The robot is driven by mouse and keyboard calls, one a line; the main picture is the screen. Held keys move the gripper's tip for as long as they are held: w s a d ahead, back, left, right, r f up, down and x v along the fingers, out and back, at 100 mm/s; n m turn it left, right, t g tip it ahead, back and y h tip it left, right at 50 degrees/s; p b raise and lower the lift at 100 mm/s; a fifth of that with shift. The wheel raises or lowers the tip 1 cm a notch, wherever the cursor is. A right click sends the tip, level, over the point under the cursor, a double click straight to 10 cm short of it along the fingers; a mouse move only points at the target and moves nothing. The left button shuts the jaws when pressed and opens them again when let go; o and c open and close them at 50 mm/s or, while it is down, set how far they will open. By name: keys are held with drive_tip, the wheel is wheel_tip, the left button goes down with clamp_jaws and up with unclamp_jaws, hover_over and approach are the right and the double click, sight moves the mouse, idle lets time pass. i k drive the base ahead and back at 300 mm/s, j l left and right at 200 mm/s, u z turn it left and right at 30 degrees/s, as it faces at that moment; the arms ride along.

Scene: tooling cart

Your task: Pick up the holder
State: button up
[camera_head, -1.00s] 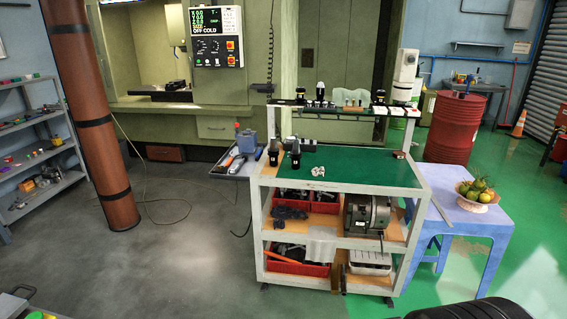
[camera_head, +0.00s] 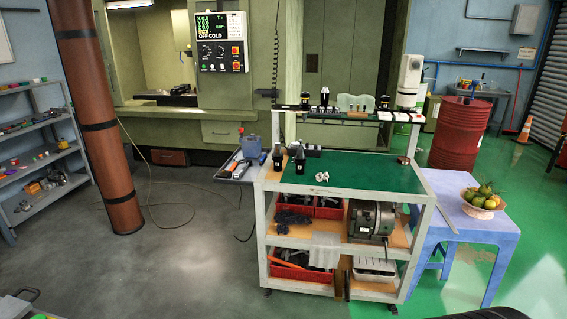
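Black tapered tool holders stand upright on the tooling cart (camera_head: 365,180). One holder (camera_head: 278,157) stands at the left edge of the green top, and a second holder (camera_head: 299,161) stands just right of it. More holders, one of them here (camera_head: 324,98), stand on the raised rack (camera_head: 345,117) at the back of the cart. The frames do not show which one the task means. My gripper is not in view.
A small shiny metal part (camera_head: 322,177) lies on the green top, whose front and right are mostly clear. A blue table (camera_head: 470,237) with a fruit bowl (camera_head: 482,203) stands close on the right. A brown column (camera_head: 103,150) stands left. Grey floor before the cart is open.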

sight(278, 157)
drive_tip(key=i+j+z, duration=0.25)
drive_tip(key=i+j, duration=0.15)
drive_tip(key=i, duration=0.15)
drive_tip(key=i+j+z, duration=0.25)
drive_tip(key=i+j, duration=0.2)
drive_tip(key=i+j+z, duration=0.3)
drive_tip(key=i+j, duration=0.15)
drive_tip(key=i+j+z, duration=0.25)
drive_tip(key=i+j, duration=0.15)
drive_tip(key=j, duration=0.4)
